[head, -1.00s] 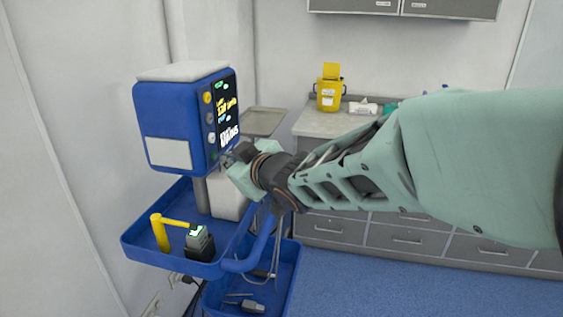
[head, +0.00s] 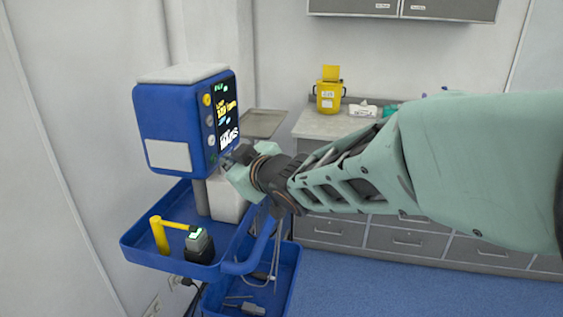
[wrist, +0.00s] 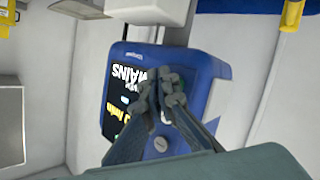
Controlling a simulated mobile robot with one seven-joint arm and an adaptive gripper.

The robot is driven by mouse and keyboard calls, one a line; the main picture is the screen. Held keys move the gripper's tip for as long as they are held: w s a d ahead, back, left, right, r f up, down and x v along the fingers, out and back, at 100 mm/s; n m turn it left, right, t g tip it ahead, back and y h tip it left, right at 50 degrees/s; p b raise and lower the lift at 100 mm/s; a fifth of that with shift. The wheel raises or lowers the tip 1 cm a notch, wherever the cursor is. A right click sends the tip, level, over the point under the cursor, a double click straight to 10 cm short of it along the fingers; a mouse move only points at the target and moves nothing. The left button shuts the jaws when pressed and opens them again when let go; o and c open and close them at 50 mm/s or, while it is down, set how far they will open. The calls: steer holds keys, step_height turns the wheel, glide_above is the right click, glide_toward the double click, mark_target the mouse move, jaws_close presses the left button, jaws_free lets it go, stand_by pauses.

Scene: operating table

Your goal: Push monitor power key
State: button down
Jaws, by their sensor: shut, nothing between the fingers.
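The monitor (head: 168,118) is a blue box with a light top on a pole. Its dark screen (head: 227,100) shows yellow and white text, and it also shows in the wrist view (wrist: 122,92). A column of round keys runs beside the screen, with a yellow key (head: 206,99) at the top. In the wrist view a pale key (wrist: 160,144) shows beside my fingers. My gripper (wrist: 163,85) is shut and empty, its tips over the monitor's front near the lower keys. The fingers hide part of the key column; I cannot tell whether they touch, nor which key is power.
A blue cart tray (head: 150,258) under the monitor holds a yellow post (head: 160,236) and a small device with a green display (head: 199,244). A lower blue tray (head: 288,275) holds tools. A counter (head: 325,125) with a yellow bin (head: 329,92) stands behind my arm.

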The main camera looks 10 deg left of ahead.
steer(key=shift+s+a+r, duration=0.1)
steer(key=shift+a+r, duration=0.15)
steer(key=shift+r, duration=0.05)
steer(key=shift+a+r, duration=0.1)
steer(key=shift+a, duration=0.25)
steer(key=shift+a+b, duration=0.1)
steer(key=shift+b, duration=0.2)
steer(key=shift+d+p, duration=0.4)
steer(key=shift+d, duration=0.2)
steer(key=d+p, duration=0.3)
steer(key=d, duration=0.3)
steer(key=shift+s+p, duration=0.2)
steer(key=shift+p, duration=0.1)
